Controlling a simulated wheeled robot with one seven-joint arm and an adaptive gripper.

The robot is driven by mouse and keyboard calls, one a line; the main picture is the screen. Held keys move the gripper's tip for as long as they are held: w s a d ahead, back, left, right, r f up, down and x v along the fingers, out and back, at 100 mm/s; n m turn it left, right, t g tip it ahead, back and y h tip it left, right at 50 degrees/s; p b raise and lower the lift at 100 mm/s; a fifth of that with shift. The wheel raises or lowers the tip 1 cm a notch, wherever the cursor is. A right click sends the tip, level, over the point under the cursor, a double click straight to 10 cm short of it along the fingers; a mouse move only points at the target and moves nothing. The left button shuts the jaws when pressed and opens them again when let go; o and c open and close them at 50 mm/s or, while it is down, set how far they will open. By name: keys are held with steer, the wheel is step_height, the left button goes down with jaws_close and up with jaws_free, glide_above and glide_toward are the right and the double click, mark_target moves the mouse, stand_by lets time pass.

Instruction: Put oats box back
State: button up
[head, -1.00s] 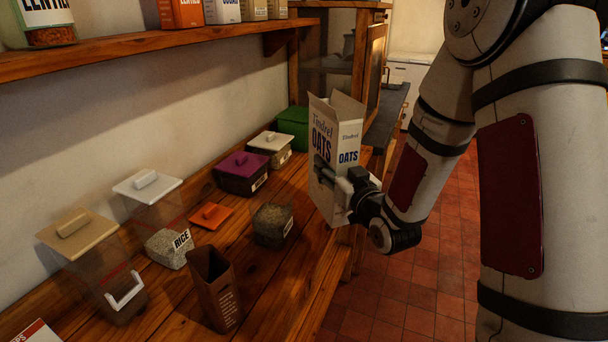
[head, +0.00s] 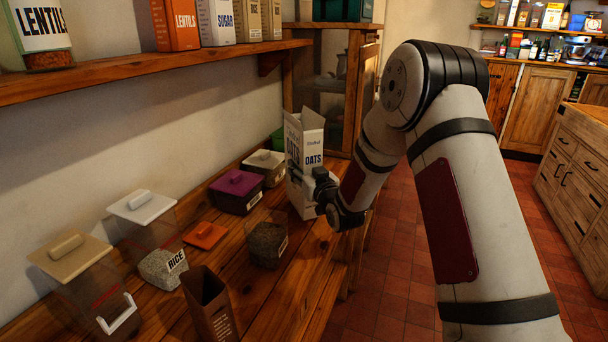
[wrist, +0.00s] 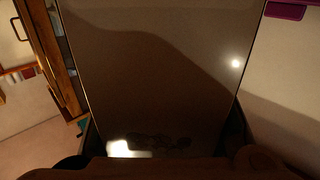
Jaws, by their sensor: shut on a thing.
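The oats box (head: 312,140) is a tall white carton with blue and dark lettering and open top flaps. My gripper (head: 318,185) is shut on the lower part of the box from the right side. I cannot tell whether its base touches the counter. In the wrist view a smooth dark face of the box (wrist: 150,80) fills most of the picture, between my fingers.
A grain container (head: 266,245), an orange lid (head: 205,235), a rice container (head: 165,268), an open brown box (head: 210,300) and a purple-lidded container (head: 237,190) crowd the counter.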

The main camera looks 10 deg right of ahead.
steer(key=shift+f, duration=0.95)
steer(key=shift+f, duration=0.2)
steer(key=o, duration=1.3)
